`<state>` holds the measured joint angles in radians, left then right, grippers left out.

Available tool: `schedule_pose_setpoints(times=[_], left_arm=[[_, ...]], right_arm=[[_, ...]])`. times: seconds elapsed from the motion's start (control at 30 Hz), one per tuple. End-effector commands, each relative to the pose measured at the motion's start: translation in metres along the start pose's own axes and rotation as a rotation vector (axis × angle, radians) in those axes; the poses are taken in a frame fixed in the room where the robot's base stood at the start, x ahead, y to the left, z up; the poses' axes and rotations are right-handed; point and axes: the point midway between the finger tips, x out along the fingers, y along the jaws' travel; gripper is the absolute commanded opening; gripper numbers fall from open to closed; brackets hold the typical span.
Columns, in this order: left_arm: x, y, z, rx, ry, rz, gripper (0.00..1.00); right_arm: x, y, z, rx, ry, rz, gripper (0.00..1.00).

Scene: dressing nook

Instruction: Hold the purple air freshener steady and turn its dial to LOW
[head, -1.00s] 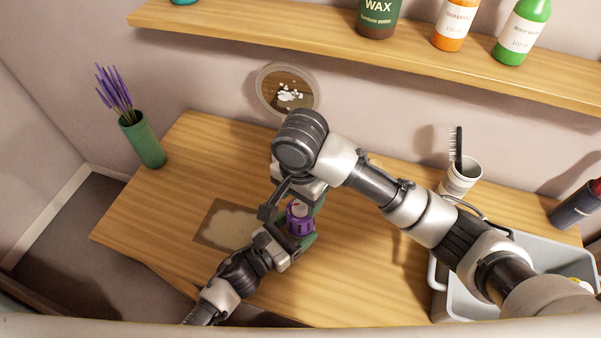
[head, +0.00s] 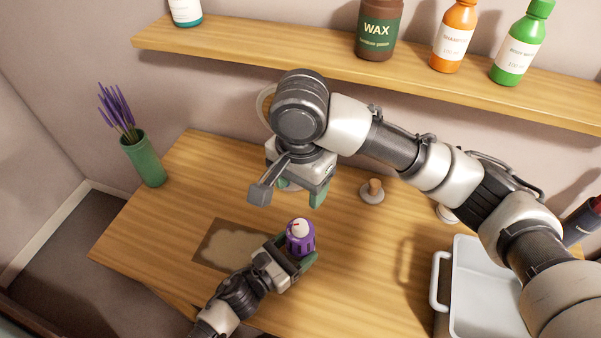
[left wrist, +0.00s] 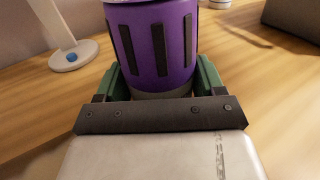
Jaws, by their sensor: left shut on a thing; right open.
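The purple air freshener (head: 302,243) stands upright on the wooden table (head: 340,290). Its white top dial with a red mark (head: 299,228) is uncovered in the head view; its setting is too small to read. My left gripper (head: 294,259) is shut around the freshener's body. In the left wrist view the freshener's ribbed purple body (left wrist: 155,40) sits between the green fingers of my left gripper (left wrist: 165,82). My right gripper (head: 301,191) is open and empty, above and behind the freshener, apart from it.
A brown mat with a pale patch (head: 212,246) lies left of the freshener. A green vase (head: 146,160) is at back left, a grey tray (head: 485,290) at right. A shelf (head: 300,58) with bottles runs above.

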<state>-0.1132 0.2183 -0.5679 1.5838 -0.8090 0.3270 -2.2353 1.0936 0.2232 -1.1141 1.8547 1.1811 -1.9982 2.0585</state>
Motion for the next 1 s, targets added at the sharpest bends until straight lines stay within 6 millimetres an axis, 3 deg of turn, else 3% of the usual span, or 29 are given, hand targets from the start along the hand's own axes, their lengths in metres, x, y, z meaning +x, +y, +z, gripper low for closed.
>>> schedule_pose_setpoints(times=[0.03,0.07,0.23,0.63,1.0], left_arm=[[0.000,0.000,0.000,0.000,0.001,0.000,0.41],[0.000,0.000,0.000,0.000,0.001,0.000,0.72],[0.000,0.000,0.000,0.000,0.000,0.000,0.98],[-0.010,0.000,-0.001,-0.001,0.002,0.000,0.99],[-0.084,-0.001,0.000,-0.003,0.004,0.001,0.99]], right_arm=[[0.000,0.000,0.000,0.000,0.000,0.000,0.61],[0.000,0.000,0.000,0.000,0.000,0.000,0.61],[0.000,0.000,0.000,0.000,0.000,0.000,0.61],[0.000,0.000,0.000,0.000,0.000,-0.001,0.61],[0.000,0.000,0.000,0.000,0.000,-0.001,0.61]])
